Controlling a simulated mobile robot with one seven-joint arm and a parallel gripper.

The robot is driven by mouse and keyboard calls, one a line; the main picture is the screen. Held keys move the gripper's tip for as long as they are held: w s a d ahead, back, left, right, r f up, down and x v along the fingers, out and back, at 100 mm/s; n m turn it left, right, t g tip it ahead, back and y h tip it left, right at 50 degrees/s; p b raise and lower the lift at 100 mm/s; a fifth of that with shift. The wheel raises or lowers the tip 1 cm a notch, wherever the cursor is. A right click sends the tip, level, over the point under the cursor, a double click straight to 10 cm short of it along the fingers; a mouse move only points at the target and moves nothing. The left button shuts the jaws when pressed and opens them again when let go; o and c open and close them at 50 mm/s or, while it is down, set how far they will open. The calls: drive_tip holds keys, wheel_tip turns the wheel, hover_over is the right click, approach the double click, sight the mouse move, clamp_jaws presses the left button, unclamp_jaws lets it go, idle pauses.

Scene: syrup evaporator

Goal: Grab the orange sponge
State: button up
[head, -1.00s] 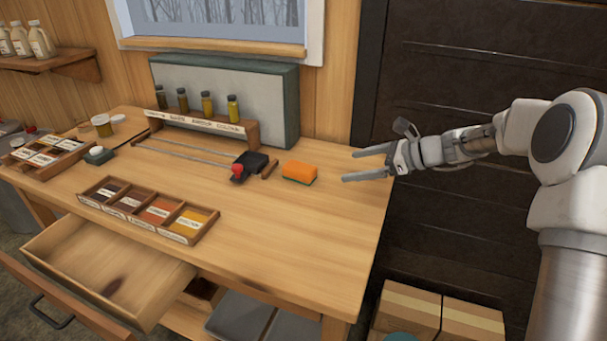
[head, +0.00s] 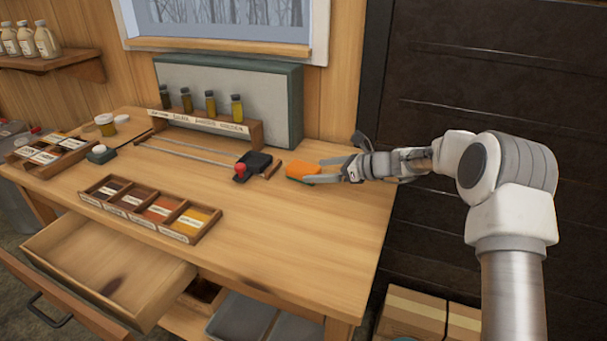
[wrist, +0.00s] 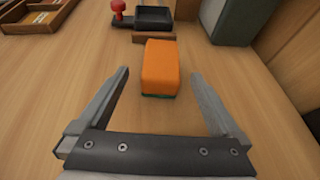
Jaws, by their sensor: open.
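The orange sponge (head: 299,170) lies on the right part of the wooden table, its orange side up and a thin green layer below. It also shows in the wrist view (wrist: 161,66), just beyond the fingertips and roughly centred between them. My gripper (head: 322,171) is open and empty, at the right side of the sponge. In the wrist view my gripper (wrist: 160,80) has its two fingers spread wider than the sponge. In the head view the fingers overlap the sponge's right end; I cannot tell whether they touch it.
A black tray with a red knob (head: 254,163) sits just left of the sponge. A rack of bottles (head: 210,122) and a grey-green box (head: 285,105) stand behind. A compartment tray (head: 150,208) lies at front left, above an open drawer (head: 110,262). The table's front right is clear.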

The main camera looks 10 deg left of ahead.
sight(314, 170)
drive_tip(key=x, duration=0.5)
drive_tip(key=shift+w+a+b, duration=0.1)
drive_tip(key=shift+w+b, duration=0.05)
drive_tip(key=shift+b, duration=0.2)
drive_tip(key=c, duration=1.5)
drive_tip(key=shift+o, duration=0.2)
drive_tip(key=shift+r, duration=0.1)
